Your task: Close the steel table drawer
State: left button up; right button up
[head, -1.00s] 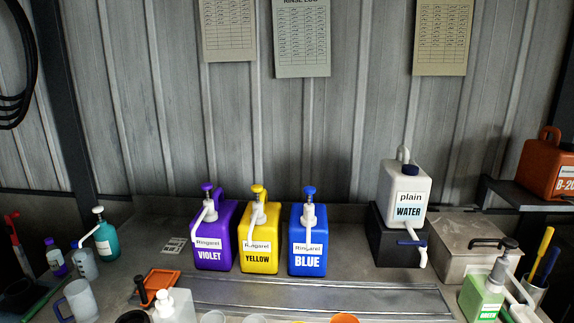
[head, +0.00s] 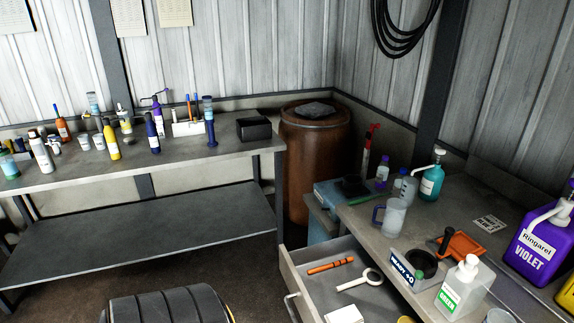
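The steel table drawer (head: 294,283) is in the lower middle of the head view. It stands open, pulled out to the left from under the steel table (head: 369,238). Its front panel faces left and has a metal handle (head: 291,308). Inside lie an orange tool (head: 330,265), a white tool with a ring-shaped end (head: 359,281) and a white object (head: 344,314) cut off by the bottom edge. The drawer's near end is also cut off. Neither of my grippers is in view.
Bottles, a clear mug (head: 395,217) and an orange tray (head: 459,247) stand on the steel table. A rusty barrel (head: 310,160) stands behind. A bench (head: 215,158) with bottles runs along the left. A dark ribbed thing (head: 170,306) is at the bottom; floor shows left of the drawer.

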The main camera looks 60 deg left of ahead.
aim_at(315, 296)
jog(key=k+u, duration=0.1)
jog(key=u, duration=1.55)
